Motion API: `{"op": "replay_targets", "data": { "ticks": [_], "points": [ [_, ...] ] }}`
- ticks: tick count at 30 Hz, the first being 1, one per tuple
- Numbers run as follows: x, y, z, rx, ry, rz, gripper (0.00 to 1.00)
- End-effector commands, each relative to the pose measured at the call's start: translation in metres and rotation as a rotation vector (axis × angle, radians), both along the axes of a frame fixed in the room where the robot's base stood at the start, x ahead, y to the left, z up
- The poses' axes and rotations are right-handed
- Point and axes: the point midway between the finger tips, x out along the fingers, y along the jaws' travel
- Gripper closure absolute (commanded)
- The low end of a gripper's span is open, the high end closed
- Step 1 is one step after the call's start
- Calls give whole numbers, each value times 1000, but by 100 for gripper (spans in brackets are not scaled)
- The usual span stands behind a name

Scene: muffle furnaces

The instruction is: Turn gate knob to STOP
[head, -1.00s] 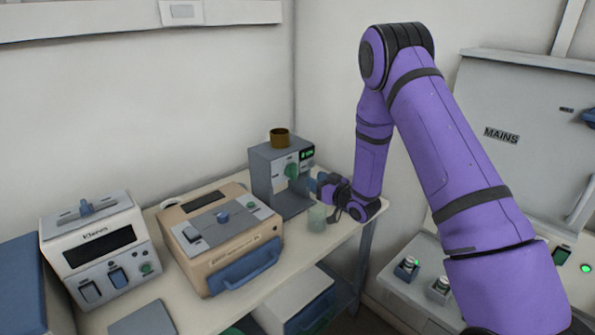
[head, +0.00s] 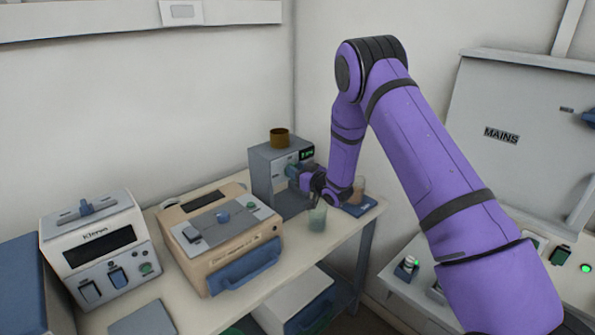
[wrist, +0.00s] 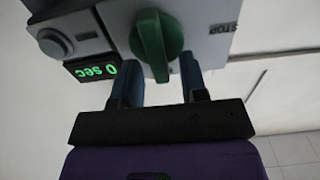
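The grey machine (head: 263,172) stands at the back right of the table with a brown cup-like funnel on top. In the wrist view its green gate knob (wrist: 156,42) faces me, its narrow ridge running lengthwise toward my gripper. A STOP label (wrist: 226,28) is to the knob's right on the panel. My gripper (wrist: 160,72) is open, with one blue finger on each side of the knob's near end. I cannot tell whether either finger touches it. In the head view my gripper (head: 294,172) is at the machine's front and hides the knob.
A green-tinted beaker (head: 317,217) stands just below my gripper. A second, brownish beaker (head: 358,190) is on a blue pad at the table's right end. A beige furnace (head: 222,238) is to the left.

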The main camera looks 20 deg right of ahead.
Motion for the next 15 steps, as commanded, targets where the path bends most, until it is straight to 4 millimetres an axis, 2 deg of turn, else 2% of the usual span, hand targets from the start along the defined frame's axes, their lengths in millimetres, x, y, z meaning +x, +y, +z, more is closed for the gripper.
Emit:
{"op": "replay_targets", "data": {
  "ticks": [1,3,5,15],
  "points": [
    [0,0,0,0,0,0,72],
    [0,0,0,0,0,0,88],
    [0,0,0,0,0,0,100],
    [-1,0,0,-26,-13,0,100]
  ]
}}
